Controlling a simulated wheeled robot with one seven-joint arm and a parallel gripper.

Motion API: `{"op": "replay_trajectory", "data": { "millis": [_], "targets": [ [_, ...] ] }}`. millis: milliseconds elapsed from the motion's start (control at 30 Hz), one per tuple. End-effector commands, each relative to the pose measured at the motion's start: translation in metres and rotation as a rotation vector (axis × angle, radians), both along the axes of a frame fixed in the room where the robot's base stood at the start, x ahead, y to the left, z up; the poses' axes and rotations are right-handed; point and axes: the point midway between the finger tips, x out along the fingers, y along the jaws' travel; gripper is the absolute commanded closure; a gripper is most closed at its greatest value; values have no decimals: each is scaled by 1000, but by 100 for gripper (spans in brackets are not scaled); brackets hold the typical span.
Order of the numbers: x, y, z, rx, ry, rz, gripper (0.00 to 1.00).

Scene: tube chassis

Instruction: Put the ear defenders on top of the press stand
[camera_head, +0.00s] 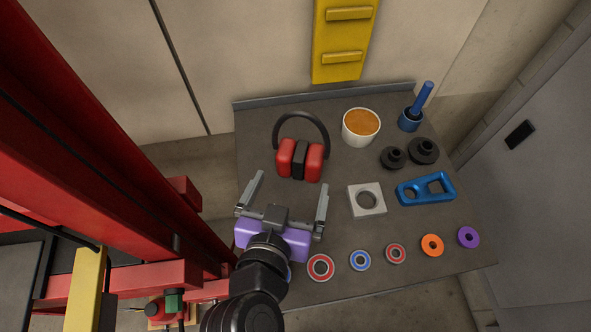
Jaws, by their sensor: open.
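The ear defenders (314,160) have red cups and a black headband. They lie on the grey table with the band toward the back edge. My gripper (290,188) is open and empty, its two grey fingers wide apart and pointing toward the ear defenders. It is just on the near side of them, apart from the cups in the picture; its height above the table is hard to tell. The red press stand (110,165) rises at the left of the view; its top is not clearly visible.
On the table (345,240) are a white bowl (361,127), a blue tool in a holder (411,120), black knobs (423,151), a pale square block (366,200), a blue bracket (426,189) and several rings (320,268) along the front. A yellow rack (343,45) hangs behind.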

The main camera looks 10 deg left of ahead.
Motion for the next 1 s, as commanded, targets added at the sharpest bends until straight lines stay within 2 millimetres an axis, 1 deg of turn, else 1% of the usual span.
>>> {"op": "replay_trajectory", "data": {
  "millis": [33, 100, 300, 900, 967, 1000],
  "targets": [
    [-8, 1, 2, 1, 2, 2, 0],
    [-15, 2, 5, 1, 1, 2, 0],
    [-24, 3, 10, 0, 1, 0, 0],
    [-24, 3, 10, -13, 0, 6, 0],
    [-22, 8, 14, -31, -15, 38, 0],
    [-20, 16, 17, -40, -27, 75, 0]
  ]
}}
